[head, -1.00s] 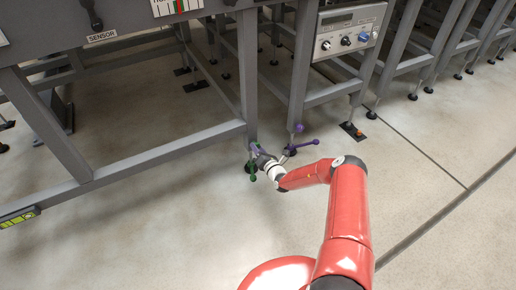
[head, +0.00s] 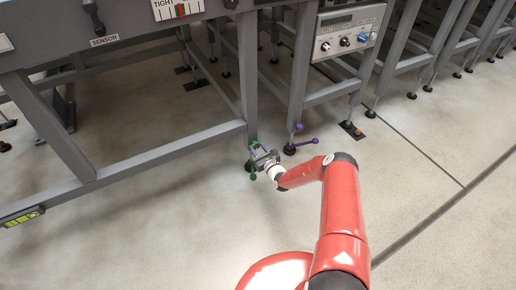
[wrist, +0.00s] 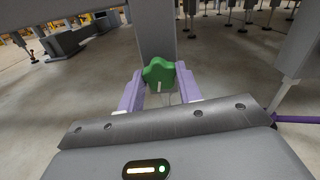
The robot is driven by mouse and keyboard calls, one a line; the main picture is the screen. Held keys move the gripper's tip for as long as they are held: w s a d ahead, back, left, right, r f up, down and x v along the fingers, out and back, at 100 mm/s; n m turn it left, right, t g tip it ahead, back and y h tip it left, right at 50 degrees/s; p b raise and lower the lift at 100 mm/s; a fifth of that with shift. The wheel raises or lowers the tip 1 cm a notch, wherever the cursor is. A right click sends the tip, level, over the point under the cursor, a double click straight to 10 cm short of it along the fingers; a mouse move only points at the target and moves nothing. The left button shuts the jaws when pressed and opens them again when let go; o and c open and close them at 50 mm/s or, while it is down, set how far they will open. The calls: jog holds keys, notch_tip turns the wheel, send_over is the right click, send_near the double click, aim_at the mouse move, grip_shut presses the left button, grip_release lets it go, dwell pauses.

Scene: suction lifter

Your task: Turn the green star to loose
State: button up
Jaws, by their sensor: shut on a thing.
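The green star (wrist: 158,75) is a knob at the foot of a grey frame leg, seen upright between my fingers in the wrist view. In the head view its green parts (head: 254,144) show low at the leg, partly hidden by my gripper. My gripper (wrist: 159,88) has lavender fingers on either side of the star and is shut on it. My gripper also shows in the head view (head: 262,157), reaching the leg's foot from the right. A gauge (head: 180,10) with red and green marks and a partly cut-off "TIGHT" label is at the top edge.
A purple lever (head: 309,142) stands at the neighbouring leg, close to the right of my gripper. Grey frame legs (head: 247,70) and crossbars rise behind it. A control box (head: 344,35) hangs at upper right. The floor (head: 130,225) in front is clear.

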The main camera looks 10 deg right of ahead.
jog(key=shift+f+n, duration=0.1)
jog(key=shift+n, duration=0.5)
jog(key=o, duration=1)
jog(key=shift+s, duration=0.1)
jog(key=p+v, duration=0.1)
jog(key=v, duration=0.6)
jog(key=shift+s+d, duration=0.1)
jog(key=shift+s, duration=0.2)
